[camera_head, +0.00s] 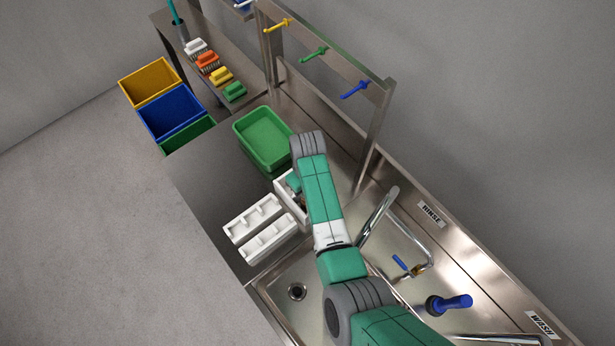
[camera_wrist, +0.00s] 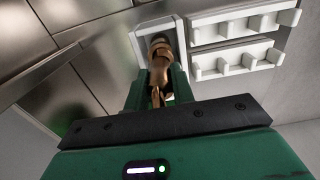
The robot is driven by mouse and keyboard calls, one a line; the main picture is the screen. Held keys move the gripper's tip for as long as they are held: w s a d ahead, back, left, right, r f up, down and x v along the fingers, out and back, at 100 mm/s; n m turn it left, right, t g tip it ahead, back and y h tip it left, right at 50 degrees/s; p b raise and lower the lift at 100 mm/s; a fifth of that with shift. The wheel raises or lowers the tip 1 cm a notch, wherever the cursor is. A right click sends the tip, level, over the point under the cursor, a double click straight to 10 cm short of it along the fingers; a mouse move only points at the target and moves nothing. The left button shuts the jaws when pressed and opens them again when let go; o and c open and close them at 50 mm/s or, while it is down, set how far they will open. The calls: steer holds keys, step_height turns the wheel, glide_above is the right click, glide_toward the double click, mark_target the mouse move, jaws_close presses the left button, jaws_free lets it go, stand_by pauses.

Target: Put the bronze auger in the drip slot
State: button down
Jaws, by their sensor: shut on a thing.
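The bronze auger (camera_wrist: 160,72) is between the two green fingers of my gripper (camera_wrist: 159,82) in the wrist view. The gripper is shut on it. The auger's far end overlaps the opening of a white holder (camera_wrist: 140,42); I cannot tell whether it is inside or only in front. In the head view my gripper (camera_head: 293,182) is mostly hidden behind my arm, over the same partly hidden white holder (camera_head: 281,188). The auger is hard to make out there. No label shows which opening is the drip slot.
Two white notched racks (camera_head: 252,218) (camera_head: 270,243) lie left of the holder on the steel counter (camera_head: 215,185). A green tub (camera_head: 262,138) stands behind. The sink (camera_head: 285,308) with its taps is in front and right. A steel frame with hooks (camera_head: 375,130) rises at the back.

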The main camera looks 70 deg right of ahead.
steer(key=shift+f, duration=0.2)
steer(key=c, duration=1.2)
jaws_free()
step_height(320, 180, up, 12)
steer(key=shift+r+b, duration=0.25)
steer(key=shift+b, duration=0.2)
